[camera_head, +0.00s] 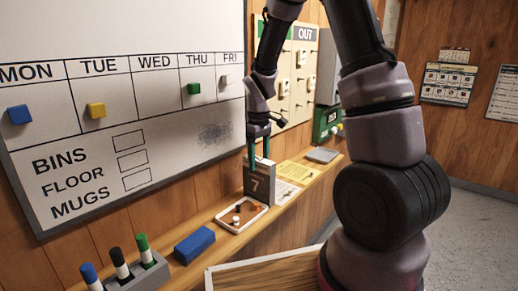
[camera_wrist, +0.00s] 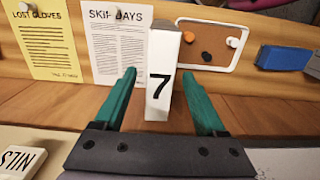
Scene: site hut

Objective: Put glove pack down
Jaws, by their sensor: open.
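An upright box marked 7 (camera_head: 258,184) stands on the wooden wall ledge; no label naming it a glove pack is readable. In the head view its broad face is dark grey. In the wrist view (camera_wrist: 160,80) a narrow white face with a black 7 shows. My gripper (camera_head: 259,160) is over the top of the box. Its teal fingers are open, one on each side of the box, with a visible gap on both sides in the wrist view. The box's base appears to rest on the ledge (camera_wrist: 255,112).
Beside the box lie a white-rimmed tray (camera_head: 241,216) with small pieces, a blue eraser (camera_head: 194,245) and a marker holder (camera_head: 138,276). On the other side are a yellow sheet (camera_head: 295,172) and a white sheet (camera_wrist: 120,50). The whiteboard (camera_head: 180,120) rises behind the ledge.

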